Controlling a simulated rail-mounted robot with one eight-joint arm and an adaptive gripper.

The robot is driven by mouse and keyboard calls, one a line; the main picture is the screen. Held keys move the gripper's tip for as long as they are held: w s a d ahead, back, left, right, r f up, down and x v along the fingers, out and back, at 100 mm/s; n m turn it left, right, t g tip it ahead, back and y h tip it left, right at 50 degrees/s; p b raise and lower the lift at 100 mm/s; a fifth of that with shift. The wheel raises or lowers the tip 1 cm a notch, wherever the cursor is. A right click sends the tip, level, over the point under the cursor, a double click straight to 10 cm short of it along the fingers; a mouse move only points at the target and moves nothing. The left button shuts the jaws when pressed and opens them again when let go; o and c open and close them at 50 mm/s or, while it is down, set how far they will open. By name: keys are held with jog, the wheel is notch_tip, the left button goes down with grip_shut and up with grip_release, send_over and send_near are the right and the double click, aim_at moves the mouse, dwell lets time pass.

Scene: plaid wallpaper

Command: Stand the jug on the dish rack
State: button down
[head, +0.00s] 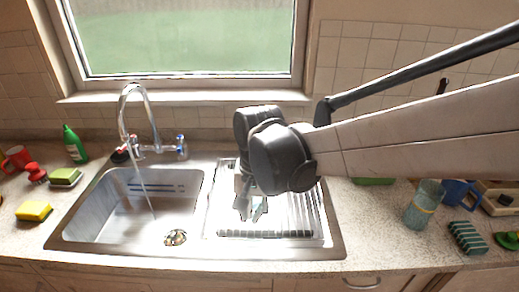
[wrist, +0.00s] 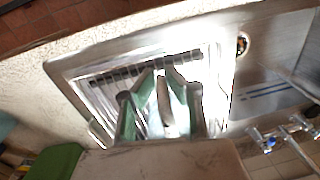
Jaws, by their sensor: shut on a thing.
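My gripper (head: 250,208) is low over the dish rack (head: 301,214), which stands on the drainboard right of the sink basin. In the wrist view my gripper (wrist: 165,72) has its greenish fingers drawn together at the tips, over the slats of the rack (wrist: 97,82). A pale, glossy thing (wrist: 163,108) shows between the fingers. It appears to be the jug, but glare washes out its outline and I cannot tell its tilt. I cannot tell whether it touches the rack. My arm hides part of the rack in the head view.
The tap (head: 132,115) runs into the basin (head: 130,205) on the left. A green bottle (head: 74,145) and yellow sponge (head: 34,211) are at left.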

jog(key=w+d+f, duration=0.4)
jog(key=shift+w+d, duration=0.1)
jog(key=shift+w, duration=0.3)
jog(key=shift+f, duration=1.85)
jog(key=shift+f, duration=0.15)
jog(key=c, duration=1.8)
grip_release()
